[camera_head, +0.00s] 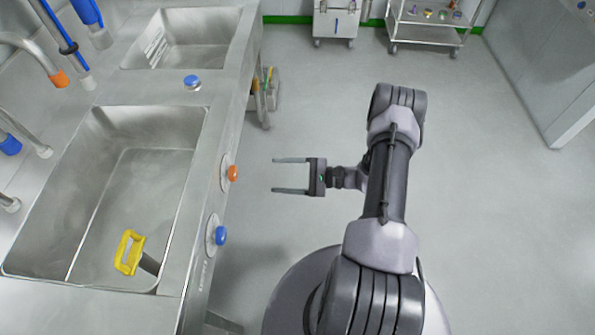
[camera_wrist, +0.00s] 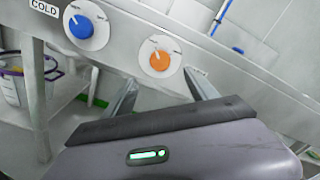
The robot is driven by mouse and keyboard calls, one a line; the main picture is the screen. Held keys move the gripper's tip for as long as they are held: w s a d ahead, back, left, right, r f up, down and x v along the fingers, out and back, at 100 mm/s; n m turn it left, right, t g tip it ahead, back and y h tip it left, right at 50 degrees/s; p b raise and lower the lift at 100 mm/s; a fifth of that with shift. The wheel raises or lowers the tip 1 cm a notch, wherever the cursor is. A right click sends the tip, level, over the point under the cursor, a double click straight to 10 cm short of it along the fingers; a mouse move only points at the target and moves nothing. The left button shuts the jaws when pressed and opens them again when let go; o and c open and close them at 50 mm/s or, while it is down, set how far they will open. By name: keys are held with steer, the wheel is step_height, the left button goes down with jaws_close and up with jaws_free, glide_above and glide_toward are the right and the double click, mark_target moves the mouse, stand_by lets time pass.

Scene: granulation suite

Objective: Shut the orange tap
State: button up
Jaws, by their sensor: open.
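The orange tap (camera_head: 232,173) is a round orange knob on a pale disc, set in the front face of the steel sink unit. In the wrist view the orange tap (camera_wrist: 160,61) is ahead of my gripper, roughly between the two fingers, with a white pointer mark at its upper left. My gripper (camera_head: 275,175) is open and empty, its two fingers pointing left at the sink front, apart from the knob. The fingers also show in the wrist view (camera_wrist: 162,90). A blue tap (camera_head: 220,236) sits nearer along the same front; it also shows in the wrist view (camera_wrist: 80,26), beside a "COLD" label.
The sink basin (camera_head: 196,112) rim is to the left, with a yellow-handled item (camera_head: 130,252) inside one basin. Carts (camera_head: 337,22) stand at the back wall. The floor right of the sink is clear.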

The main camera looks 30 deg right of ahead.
steer(key=v, duration=0.5)
